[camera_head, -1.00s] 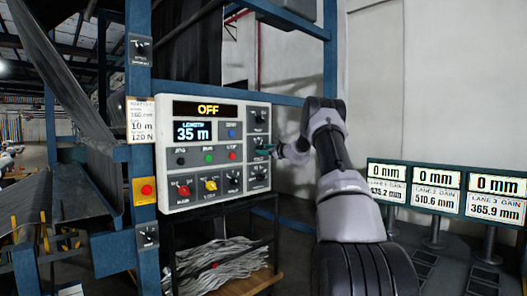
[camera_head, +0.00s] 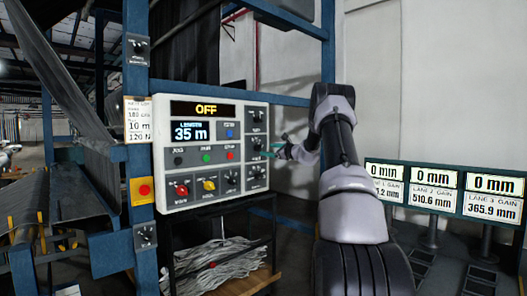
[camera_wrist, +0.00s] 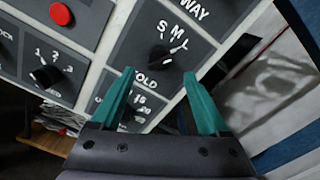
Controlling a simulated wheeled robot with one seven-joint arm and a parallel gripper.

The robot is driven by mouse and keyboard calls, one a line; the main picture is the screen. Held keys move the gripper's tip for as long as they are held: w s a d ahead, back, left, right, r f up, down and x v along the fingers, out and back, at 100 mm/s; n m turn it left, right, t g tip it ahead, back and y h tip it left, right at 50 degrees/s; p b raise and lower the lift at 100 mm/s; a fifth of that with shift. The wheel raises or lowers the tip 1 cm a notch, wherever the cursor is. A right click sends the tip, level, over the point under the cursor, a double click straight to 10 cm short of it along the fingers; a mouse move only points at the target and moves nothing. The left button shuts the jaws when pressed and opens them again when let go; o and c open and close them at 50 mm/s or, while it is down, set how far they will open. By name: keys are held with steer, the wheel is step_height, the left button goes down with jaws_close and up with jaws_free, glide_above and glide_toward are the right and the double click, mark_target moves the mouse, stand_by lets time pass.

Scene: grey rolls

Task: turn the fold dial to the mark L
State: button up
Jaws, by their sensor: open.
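The fold dial (camera_wrist: 159,54) is a black knob on a dark plate, with the marks S, M and L around its upper right side and the word FOLD below. Which mark its pointer faces is too small to tell surely. In the head view the fold dial (camera_head: 257,142) is the middle knob of the panel's right column. My gripper (camera_wrist: 159,76) is open, its two teal fingers apart, with nothing between the tips. The tips appear just below the dial in the wrist view. In the head view my gripper (camera_head: 269,153) is at the panel's right edge, apart from the knob.
The white control panel (camera_head: 182,145) shows OFF and 35 m. It bears several other knobs and buttons close by, including a red button (camera_wrist: 61,14). A blue post (camera_head: 329,50) stands behind my arm. Lane displays (camera_head: 440,190) stand at the right.

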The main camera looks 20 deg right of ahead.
steer(key=v, duration=0.5)
stand_by(0.3)
steer(key=s+a+r+n+g+y, duration=0.1)
steer(key=s+a+r+n+g, duration=0.25)
steer(key=s+a, duration=0.45)
steer(key=s+a+r+n+g, duration=0.2)
steer(key=s+a+n, duration=0.3)
steer(key=a, duration=0.5)
steer(key=s+a+r+n+g+y, duration=0.1)
steer(key=s+a+r+n+g, duration=0.15)
steer(key=s+a, duration=0.55)
steer(key=s+a+f+n+g+h, duration=0.1)
steer(key=s+a+n+h, duration=0.15)
steer(key=s, duration=0.65)
steer(key=s+a+f+n+g+h, duration=0.1)
steer(key=s+a+n, duration=0.25)
steer(key=s, duration=0.45)
steer(key=s+d+f+n+h, duration=0.1)
steer(key=s+f+n, duration=0.1)
steer(key=s, duration=0.4)
steer(key=s+d+f+n+h, duration=0.1)
steer(key=s+d+f+n, duration=0.1)
steer(key=s, duration=0.5)
steer(key=shift+s+f+n+h, duration=0.15)
steer(key=shift+f+n+h, duration=0.2)
steer(key=shift+n, duration=0.25)
